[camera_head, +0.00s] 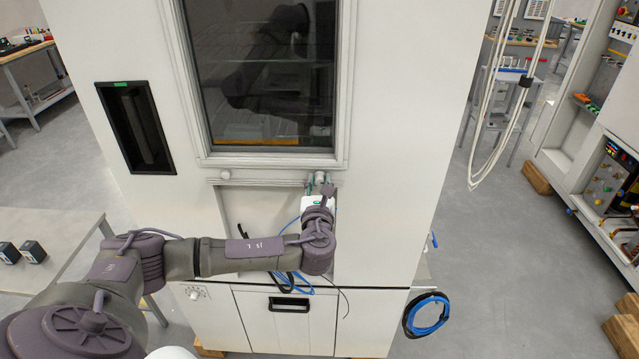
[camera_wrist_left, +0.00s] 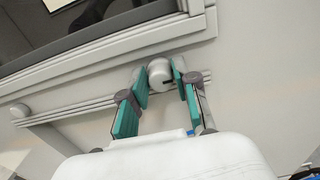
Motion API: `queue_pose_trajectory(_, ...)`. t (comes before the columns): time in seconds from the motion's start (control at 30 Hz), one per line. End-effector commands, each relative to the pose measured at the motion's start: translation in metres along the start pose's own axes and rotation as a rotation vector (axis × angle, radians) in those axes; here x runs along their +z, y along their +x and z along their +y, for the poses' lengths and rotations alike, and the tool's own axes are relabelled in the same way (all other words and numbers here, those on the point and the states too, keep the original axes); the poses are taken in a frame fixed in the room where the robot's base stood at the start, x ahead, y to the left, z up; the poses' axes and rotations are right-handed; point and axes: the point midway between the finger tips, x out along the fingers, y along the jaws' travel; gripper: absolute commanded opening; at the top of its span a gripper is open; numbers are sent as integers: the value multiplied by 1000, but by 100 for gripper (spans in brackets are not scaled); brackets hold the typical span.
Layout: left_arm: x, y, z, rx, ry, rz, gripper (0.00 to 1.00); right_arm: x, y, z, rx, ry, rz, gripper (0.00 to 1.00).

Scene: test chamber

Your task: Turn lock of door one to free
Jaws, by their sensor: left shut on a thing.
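The white cabinet has a door (camera_head: 345,90) with a dark framed window. A small round white lock knob (camera_wrist_left: 160,73) sits just below the window frame, on its right side in the head view. A dark slot or mark shows on the knob's lower right. My left gripper (camera_wrist_left: 163,82) has its two teal fingers on either side of this knob and is shut on it. In the head view my left gripper (camera_head: 319,182) is at the lower right window corner and mostly hides the knob. My right gripper is not in view.
A second round knob (camera_head: 225,174) sits at the left end of the rail under the window. A recessed dark handle (camera_head: 137,127) is left of the window. A drawer with a black handle (camera_head: 289,304) is below my arm. A blue cable coil (camera_head: 427,314) hangs at the right.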

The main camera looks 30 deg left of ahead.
Motion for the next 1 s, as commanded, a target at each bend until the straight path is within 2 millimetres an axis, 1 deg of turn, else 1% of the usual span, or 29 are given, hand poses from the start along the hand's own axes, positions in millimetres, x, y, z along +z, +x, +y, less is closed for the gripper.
queue_pose_trajectory(0.17,-1,0,0,0,-42,0,0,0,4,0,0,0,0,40)
queue_pose_trajectory(0.37,-3,0,0,0,-158,0,0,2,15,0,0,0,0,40)
queue_pose_trajectory(1.0,-5,0,2,1,-756,0,0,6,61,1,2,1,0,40)
